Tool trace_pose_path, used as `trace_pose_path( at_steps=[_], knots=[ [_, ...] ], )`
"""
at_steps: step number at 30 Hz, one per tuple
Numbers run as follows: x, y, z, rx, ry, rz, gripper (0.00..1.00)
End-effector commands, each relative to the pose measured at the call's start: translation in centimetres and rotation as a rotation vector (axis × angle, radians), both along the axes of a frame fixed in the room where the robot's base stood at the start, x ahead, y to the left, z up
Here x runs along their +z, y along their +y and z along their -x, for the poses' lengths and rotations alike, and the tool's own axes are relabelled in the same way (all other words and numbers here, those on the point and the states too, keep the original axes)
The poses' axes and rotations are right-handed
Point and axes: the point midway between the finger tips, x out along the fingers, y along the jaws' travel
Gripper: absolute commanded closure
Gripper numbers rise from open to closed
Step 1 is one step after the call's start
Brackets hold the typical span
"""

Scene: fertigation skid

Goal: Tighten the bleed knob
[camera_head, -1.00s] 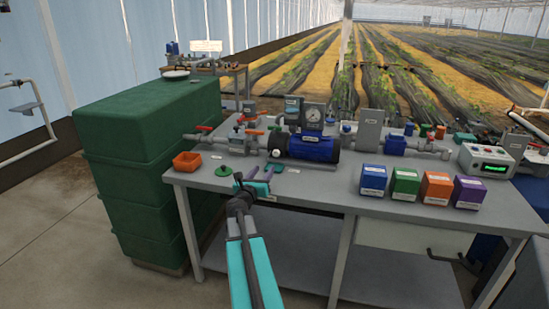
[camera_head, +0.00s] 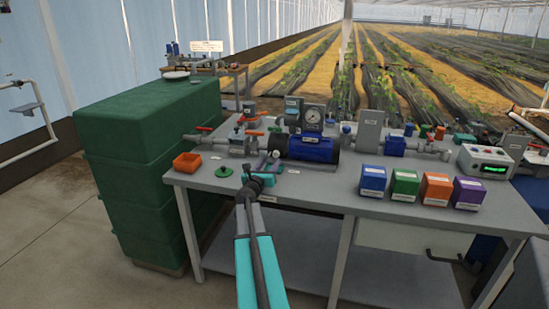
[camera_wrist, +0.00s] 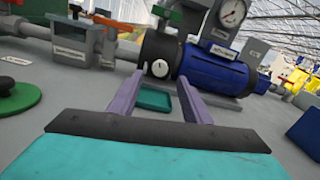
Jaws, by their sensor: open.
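The bleed knob (camera_wrist: 160,68) is a small white round knob with a dark mark, on the dark end of the blue pump (camera_wrist: 215,72). In the head view the pump (camera_head: 314,148) stands on the grey bench, and its knob (camera_head: 275,154) is partly crowded by my fingers. My gripper (camera_wrist: 160,80) is open, its two purple fingers apart and pointing at the pump end. The knob appears between the fingertips in the wrist view. I cannot tell whether either finger touches it. In the head view my gripper (camera_head: 264,164) is low over the bench front.
A teal tray (camera_wrist: 154,100) lies below the knob. A green disc (camera_head: 224,171) and an orange bin (camera_head: 187,162) are at the left. Pipes with red-handled valves run behind. Coloured boxes (camera_head: 405,181) stand to the right. The bench (camera_head: 320,187) is clear before the pump.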

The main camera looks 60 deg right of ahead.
Motion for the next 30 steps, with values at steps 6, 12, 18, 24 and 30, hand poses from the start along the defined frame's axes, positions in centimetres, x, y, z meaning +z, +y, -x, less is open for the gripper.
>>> trace_pose_path(
  at_steps=[6, 12, 18, 24, 30],
  knots=[
    [0.0, -2.1, -0.6, -0.001, 0.0, 0.0, 0.56],
    [0.0, -3.9, -1.0, -0.002, -0.001, 0.0, 0.56],
    [0.0, -5.5, -1.4, -0.001, -0.001, 0.0, 0.56],
    [0.0, -6.5, -1.6, -0.001, -0.001, 0.0, 0.56],
    [0.0, -6.7, -1.6, -0.002, -0.001, 0.0, 0.56]
  ],
)
